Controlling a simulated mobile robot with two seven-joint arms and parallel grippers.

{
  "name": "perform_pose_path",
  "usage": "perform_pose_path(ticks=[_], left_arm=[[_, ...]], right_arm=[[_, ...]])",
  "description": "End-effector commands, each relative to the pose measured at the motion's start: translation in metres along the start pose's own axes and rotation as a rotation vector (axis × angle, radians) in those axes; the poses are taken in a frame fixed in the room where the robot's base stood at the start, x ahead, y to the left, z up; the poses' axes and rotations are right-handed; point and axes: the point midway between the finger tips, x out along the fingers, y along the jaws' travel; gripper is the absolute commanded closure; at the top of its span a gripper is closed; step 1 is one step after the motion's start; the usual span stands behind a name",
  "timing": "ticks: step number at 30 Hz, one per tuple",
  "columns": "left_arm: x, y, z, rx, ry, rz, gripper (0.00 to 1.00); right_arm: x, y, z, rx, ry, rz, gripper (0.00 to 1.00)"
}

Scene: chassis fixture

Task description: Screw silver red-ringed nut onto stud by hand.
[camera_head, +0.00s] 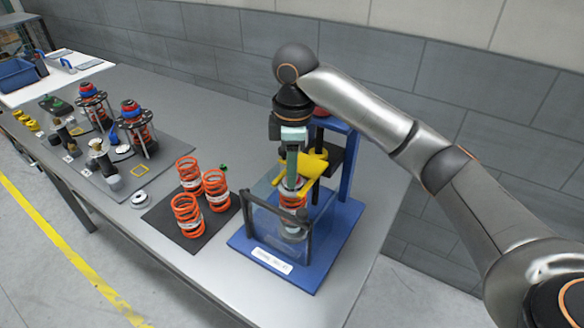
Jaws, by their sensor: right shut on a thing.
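My right gripper (292,178) reaches down from above into the spring-compressor fixture (336,228). It is shut, with its fingertips at the yellow clamp (316,166), over the upper end of the orange spring (292,198) that stands in the fixture. The silver red-ringed nut and the stud are hidden by the fingers and the clamp, so I cannot make out the nut's seating or tilt. My left gripper is not in view.
Several orange springs (187,215) stand on a dark mat left of the fixture. A clear guard (270,232) covers the fixture's front. A silver disc (139,198) lies near the bench edge. Finished strut assemblies (136,135) stand on a grey tray farther left.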

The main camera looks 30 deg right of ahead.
Motion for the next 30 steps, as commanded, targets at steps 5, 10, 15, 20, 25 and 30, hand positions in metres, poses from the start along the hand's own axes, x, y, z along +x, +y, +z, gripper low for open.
perform_pose_path(ticks=[5, 10, 15, 20, 25, 30], left_arm=[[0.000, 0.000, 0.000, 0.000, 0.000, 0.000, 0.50], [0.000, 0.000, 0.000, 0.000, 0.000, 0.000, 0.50], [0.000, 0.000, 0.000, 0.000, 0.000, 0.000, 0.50], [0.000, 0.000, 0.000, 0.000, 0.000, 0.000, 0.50], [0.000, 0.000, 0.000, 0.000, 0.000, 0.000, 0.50], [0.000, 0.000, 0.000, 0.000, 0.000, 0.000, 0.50]], right_arm=[[0.000, 0.001, 0.000, 0.011, -0.001, 0.001, 1.00], [0.001, 0.000, 0.001, 0.009, -0.001, 0.000, 0.50], [0.001, 0.000, 0.001, 0.007, -0.002, -0.001, 0.31], [0.001, 0.000, 0.001, 0.006, -0.002, -0.001, 0.31], [-0.006, 0.001, 0.000, 0.006, -0.002, 0.001, 0.31], [-0.027, 0.002, 0.000, 0.007, -0.001, 0.004, 0.31]])
